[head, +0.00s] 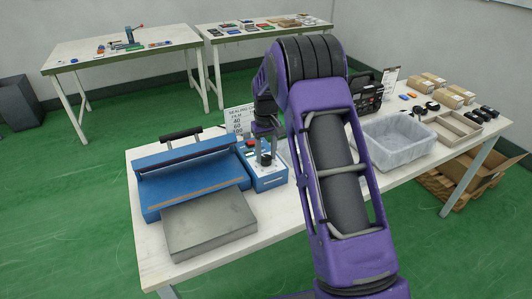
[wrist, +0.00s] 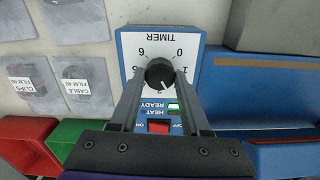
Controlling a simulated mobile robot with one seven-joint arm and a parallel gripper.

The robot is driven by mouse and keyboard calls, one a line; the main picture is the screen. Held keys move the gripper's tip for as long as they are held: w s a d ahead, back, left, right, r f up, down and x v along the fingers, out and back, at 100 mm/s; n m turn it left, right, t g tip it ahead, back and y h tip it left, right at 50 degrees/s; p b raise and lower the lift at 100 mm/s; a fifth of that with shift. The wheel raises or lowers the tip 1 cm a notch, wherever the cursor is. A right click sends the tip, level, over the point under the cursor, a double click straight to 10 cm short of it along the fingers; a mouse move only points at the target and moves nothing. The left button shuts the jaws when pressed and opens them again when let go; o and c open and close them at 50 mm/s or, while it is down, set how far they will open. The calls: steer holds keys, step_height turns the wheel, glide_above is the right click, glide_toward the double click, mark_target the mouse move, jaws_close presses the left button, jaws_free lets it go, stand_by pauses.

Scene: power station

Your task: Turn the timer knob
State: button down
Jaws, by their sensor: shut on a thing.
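The timer knob (wrist: 160,74) is a round black knob with a white pointer mark on a white dial face. The dial is printed TIMER with numbers around it, and the mark points down toward the 2 in the wrist view. My gripper (wrist: 160,82) is shut on the knob, with one finger on each side. In the head view, the blue sealing machine (head: 195,177) stands on the table, with its control box (head: 268,180) at its right end.
A red power switch (wrist: 158,127) and a green heat-ready light (wrist: 174,108) sit just below the dial. A grey plate (head: 210,225) lies before the sealer. A grey bin (head: 395,140) stands right of my arm. A sign stands behind the control box.

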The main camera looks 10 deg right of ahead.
mark_target(266, 157)
steer(key=m, duration=0.5)
steer(key=shift+m+p, duration=0.3)
stand_by(0.4)
steer(key=shift+c, duration=1.8)
jaws_free()
step_height(266, 157, up, 18)
steer(key=p, duration=0.1)
steer(key=shift+f, duration=0.25)
